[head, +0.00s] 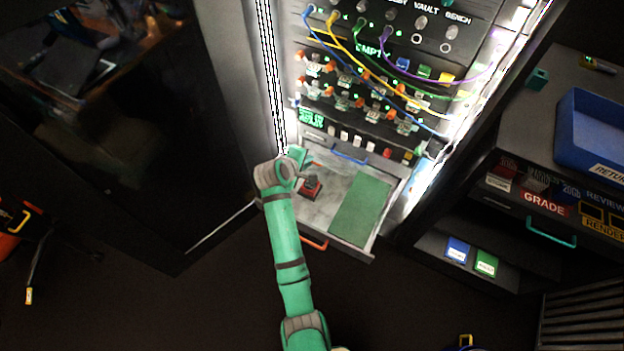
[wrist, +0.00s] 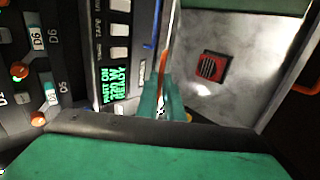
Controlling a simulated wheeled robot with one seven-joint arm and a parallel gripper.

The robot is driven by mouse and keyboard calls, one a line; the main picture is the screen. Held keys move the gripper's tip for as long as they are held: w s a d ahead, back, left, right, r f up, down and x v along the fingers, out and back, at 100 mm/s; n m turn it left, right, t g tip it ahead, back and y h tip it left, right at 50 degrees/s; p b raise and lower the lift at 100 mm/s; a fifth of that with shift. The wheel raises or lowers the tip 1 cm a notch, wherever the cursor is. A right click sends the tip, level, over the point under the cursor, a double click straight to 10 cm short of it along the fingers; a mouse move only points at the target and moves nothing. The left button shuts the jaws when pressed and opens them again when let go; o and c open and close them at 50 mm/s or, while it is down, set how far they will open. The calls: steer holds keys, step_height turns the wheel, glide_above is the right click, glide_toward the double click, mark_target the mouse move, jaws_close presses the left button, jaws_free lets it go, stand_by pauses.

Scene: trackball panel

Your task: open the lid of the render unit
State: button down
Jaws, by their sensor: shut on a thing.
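The unit low in the rack has a grey metal drawer or tray (head: 330,185) standing out from it, with a small red-and-black square part (head: 311,187) and a green mat (head: 361,209) on it. A blue handle (head: 350,154) is at the back of the tray. My gripper (head: 298,156) is at the tray's back left corner, by the green text display (head: 311,118). In the wrist view my gripper (wrist: 166,88) is shut on a thin, orange-edged part (wrist: 164,60). I cannot tell for sure whether this is the lid; my fingers hide where they grip.
Patch cables (head: 400,85) hang across the rack above. A tall black cabinet (head: 120,120) stands at the left. A desk with a blue bin (head: 592,130) and a teal handle (head: 549,234) is at the right. The floor in front of the tray is clear.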

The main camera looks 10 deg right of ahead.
steer(key=shift+w+d+r, duration=0.8)
steer(key=shift+w+r, duration=0.05)
steer(key=shift+w, duration=0.2)
steer(key=shift+w+d+r, duration=0.3)
steer(key=shift+w+d, duration=0.15)
steer(key=shift+w, duration=0.15)
steer(key=shift+w+d+r, duration=0.3)
steer(key=shift+w+d, duration=0.15)
steer(key=shift+w, duration=0.15)
steer(key=shift+w+d+r, duration=0.2)
steer(key=shift+w+d, duration=0.25)
steer(key=shift+w, duration=0.2)
steer(key=shift+w+d+r, duration=0.2)
steer(key=shift+w+d, duration=0.25)
steer(key=shift+w, duration=0.15)
steer(key=shift+w+d, duration=0.1)
steer(key=shift+w, duration=0.05)
